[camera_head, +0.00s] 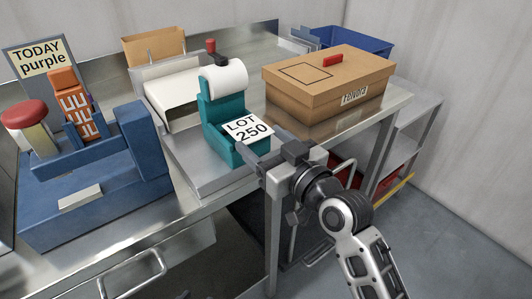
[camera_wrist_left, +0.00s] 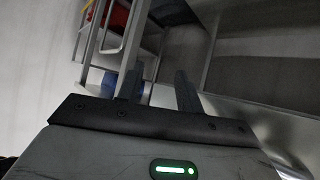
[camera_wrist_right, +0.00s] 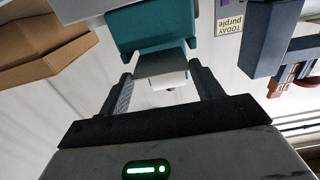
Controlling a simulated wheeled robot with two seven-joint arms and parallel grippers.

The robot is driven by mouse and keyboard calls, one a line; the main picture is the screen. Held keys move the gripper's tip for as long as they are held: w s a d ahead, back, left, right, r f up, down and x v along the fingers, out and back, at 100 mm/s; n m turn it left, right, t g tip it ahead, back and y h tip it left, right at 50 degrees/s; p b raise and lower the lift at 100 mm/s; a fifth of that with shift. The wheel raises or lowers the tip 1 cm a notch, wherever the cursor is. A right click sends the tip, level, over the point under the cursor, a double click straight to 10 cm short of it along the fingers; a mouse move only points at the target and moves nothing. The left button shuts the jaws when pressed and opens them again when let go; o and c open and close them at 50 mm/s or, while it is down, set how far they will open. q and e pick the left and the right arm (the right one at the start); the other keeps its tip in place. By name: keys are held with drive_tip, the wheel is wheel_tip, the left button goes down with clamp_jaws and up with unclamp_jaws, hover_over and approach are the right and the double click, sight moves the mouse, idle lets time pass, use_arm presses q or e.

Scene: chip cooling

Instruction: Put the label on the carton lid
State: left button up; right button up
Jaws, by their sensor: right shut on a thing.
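The white label (camera_head: 247,130) reads "LOT 250" and sits at the front of the teal label dispenser (camera_head: 222,118). My right gripper (camera_head: 262,149) is shut on the label, which spans between its fingers in the right wrist view (camera_wrist_right: 160,66). The label is still at the dispenser's mouth; whether it touches cannot be told. The brown carton (camera_head: 315,103) stands to the right, its lid (camera_head: 345,72) closed, with a dark outlined rectangle at left and a red piece on top. My left gripper (camera_wrist_left: 157,90) is open and empty, seen only in the left wrist view.
A blue machine (camera_head: 95,185) with a red knob (camera_head: 24,114) and a "TODAY purple" sign (camera_head: 40,58) stand at left. A white box (camera_head: 178,100) lies behind the dispenser. A blue bin (camera_head: 355,42) is behind the carton. A metal cart (camera_head: 405,135) stands at right.

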drive_tip(key=shift+s+f, duration=0.15)
drive_tip(key=shift+f, duration=0.95)
drive_tip(key=o, duration=0.9)
